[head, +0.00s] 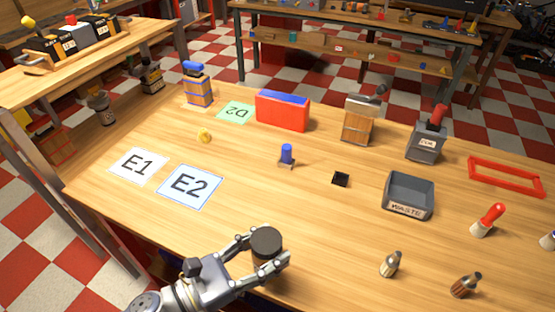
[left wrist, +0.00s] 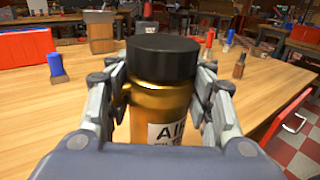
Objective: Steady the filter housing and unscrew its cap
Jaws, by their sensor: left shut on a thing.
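The filter housing (left wrist: 165,100) is a gold-brown cylinder with a white label that starts "AI"; the rest of the label is hidden. Its cap (left wrist: 163,56) is black and round and sits on top of the housing. In the head view the cap (head: 267,241) shows from above, near the table's front edge. My left gripper (head: 268,255) is shut on the housing, one finger on each side below the cap. In the left wrist view the fingers (left wrist: 168,98) flank the upright housing. My right gripper is not in view.
A grey waste bin (head: 408,196) stands right of the middle. A small bottle (head: 390,264) stands right of the housing. A blue-topped piece (head: 287,155) and red box (head: 283,111) stand farther back. Wood between is clear.

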